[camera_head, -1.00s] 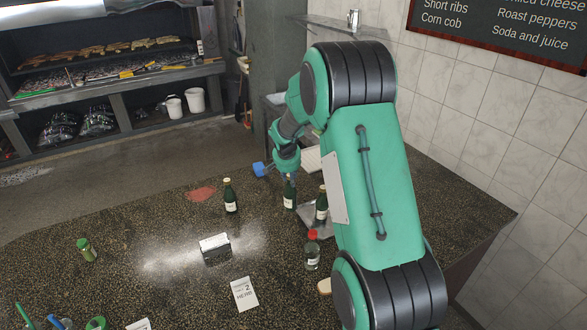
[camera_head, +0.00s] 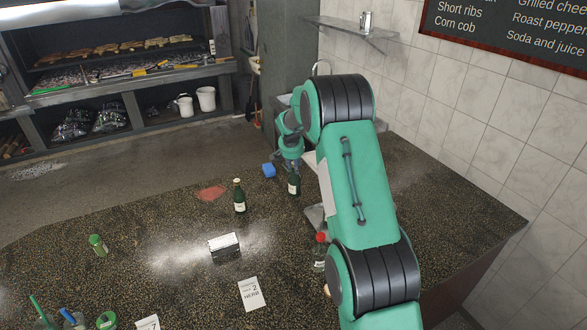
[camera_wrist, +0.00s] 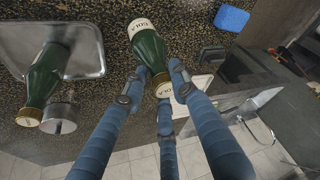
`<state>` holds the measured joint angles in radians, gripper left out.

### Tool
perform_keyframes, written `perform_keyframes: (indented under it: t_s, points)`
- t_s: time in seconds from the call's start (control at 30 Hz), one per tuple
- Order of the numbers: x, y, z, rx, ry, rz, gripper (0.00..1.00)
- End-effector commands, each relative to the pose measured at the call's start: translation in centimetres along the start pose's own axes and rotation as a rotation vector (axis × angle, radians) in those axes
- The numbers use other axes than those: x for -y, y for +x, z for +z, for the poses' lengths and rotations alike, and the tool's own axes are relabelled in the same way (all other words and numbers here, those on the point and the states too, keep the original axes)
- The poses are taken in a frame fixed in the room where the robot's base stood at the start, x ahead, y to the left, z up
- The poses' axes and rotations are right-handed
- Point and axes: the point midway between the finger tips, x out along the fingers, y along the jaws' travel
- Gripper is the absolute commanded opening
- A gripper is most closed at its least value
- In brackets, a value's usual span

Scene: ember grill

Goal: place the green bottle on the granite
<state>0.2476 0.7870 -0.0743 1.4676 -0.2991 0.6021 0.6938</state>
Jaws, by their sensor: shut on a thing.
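My gripper (camera_wrist: 157,74) is shut on a green bottle (camera_wrist: 150,50) with a white cola label, gripping it near the neck. In the head view the held bottle (camera_head: 294,186) hangs roughly upright below my gripper (camera_head: 291,168), over the dark speckled granite (camera_head: 180,220) near its far edge. I cannot tell how far its base is above the granite. A second green bottle (camera_head: 239,196) stands on the granite to the left. A third green bottle (camera_wrist: 46,75) shows at the metal tray in the wrist view; my arm hides it in the head view.
The metal tray (camera_wrist: 15,38) is beside the held bottle, with a metal cylinder (camera_wrist: 60,119) nearby. A blue block (camera_head: 269,170) lies close left of my gripper. A red-capped bottle (camera_head: 320,250) and a napkin holder (camera_head: 224,247) stand nearer. Granite between them is partly clear.

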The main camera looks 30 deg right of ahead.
Motion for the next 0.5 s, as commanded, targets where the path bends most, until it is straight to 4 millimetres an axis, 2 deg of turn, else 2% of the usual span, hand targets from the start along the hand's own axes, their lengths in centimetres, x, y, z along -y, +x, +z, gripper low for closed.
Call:
perform_keyframes:
  t_s: [0.2, 0.5]
  points:
    - [1.0, 1.0, -2.0, -0.002, -0.001, -0.001, 0.0]
    - [1.5, 1.6, -3.0, -0.002, 0.0, -0.001, 0.0]
